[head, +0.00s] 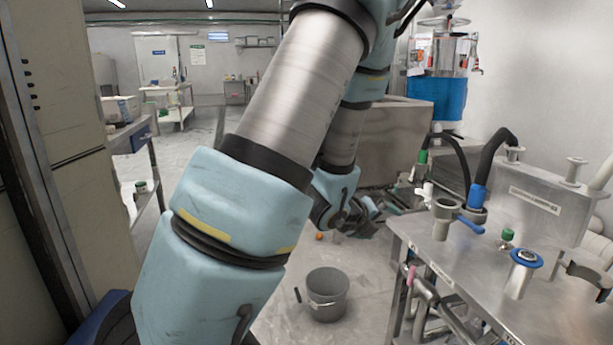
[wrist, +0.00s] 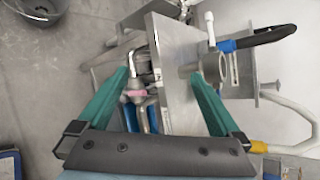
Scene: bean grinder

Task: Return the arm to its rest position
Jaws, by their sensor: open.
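My gripper (head: 357,217) shows small in the head view, past my blue and metal arm, which fills the middle of that view and hides part of it. It is left of the steel table. In the wrist view my gripper (wrist: 160,78) has its two green fingers spread wide apart, with nothing held between them. The edge of the steel table (wrist: 165,80) shows beyond the gap between the fingers. A grey pipe with a pink part (wrist: 137,92) also shows there. I cannot tell how far the fingers are from them.
The steel table (head: 440,262) at right carries a grey fitting with a blue handle (head: 444,215) and a blue-rimmed cylinder (head: 522,272). A grey bucket (head: 327,293) stands on the floor. A tall cabinet (head: 60,150) is close on the left. Open floor lies behind my arm.

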